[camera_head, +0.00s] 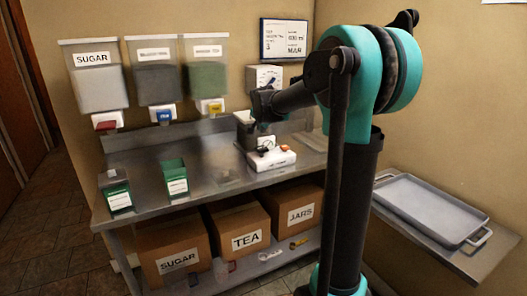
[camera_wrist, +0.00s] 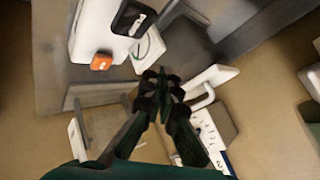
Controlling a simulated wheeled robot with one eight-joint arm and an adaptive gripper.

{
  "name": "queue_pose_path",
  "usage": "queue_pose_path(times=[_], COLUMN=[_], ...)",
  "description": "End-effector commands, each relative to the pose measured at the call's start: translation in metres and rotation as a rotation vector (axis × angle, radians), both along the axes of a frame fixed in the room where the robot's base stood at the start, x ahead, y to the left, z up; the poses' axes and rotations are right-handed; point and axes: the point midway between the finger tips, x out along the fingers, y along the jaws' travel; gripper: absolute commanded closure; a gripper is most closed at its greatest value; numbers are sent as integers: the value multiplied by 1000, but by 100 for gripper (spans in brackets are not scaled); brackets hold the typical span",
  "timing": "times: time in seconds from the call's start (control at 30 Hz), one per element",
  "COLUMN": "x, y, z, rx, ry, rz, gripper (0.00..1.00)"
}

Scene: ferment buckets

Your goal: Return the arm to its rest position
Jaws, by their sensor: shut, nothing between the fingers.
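My gripper shows in the wrist view (camera_wrist: 161,78) with its dark green fingers closed together and nothing between them. In the head view, my arm reaches left from its teal shoulder, and its dark wrist hangs above the back right of the metal table (camera_head: 211,178). My fingertips are hard to make out there. Below the wrist is a white device (camera_head: 272,160) with an orange part on top. In the wrist view the white device (camera_wrist: 88,40) lies up and left of my fingertips, apart from them.
Two green cartons (camera_head: 117,196) (camera_head: 175,178) stand on the table's left side. Dispensers (camera_head: 96,88) hang on the wall behind. Labelled boxes (camera_head: 245,228) sit on the lower shelf. A metal tray (camera_head: 428,208) rests on the right side shelf. The table's middle is clear.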

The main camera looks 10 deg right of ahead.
Motion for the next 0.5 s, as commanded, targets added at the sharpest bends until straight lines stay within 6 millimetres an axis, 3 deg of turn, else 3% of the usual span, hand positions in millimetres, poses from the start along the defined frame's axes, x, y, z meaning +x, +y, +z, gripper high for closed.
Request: queue_pose_path(times=[0.17, 0.27, 0.37, 0.5], x=[-3, -21, -62, -144], y=[-1, -6, -16, -31], z=[-2, -12, -36, -84], rx=[-4, -32, -88, -190], ry=[3, 26, 80, 180], rz=[4, 29, 90, 227], gripper=[100, 100, 100, 100])
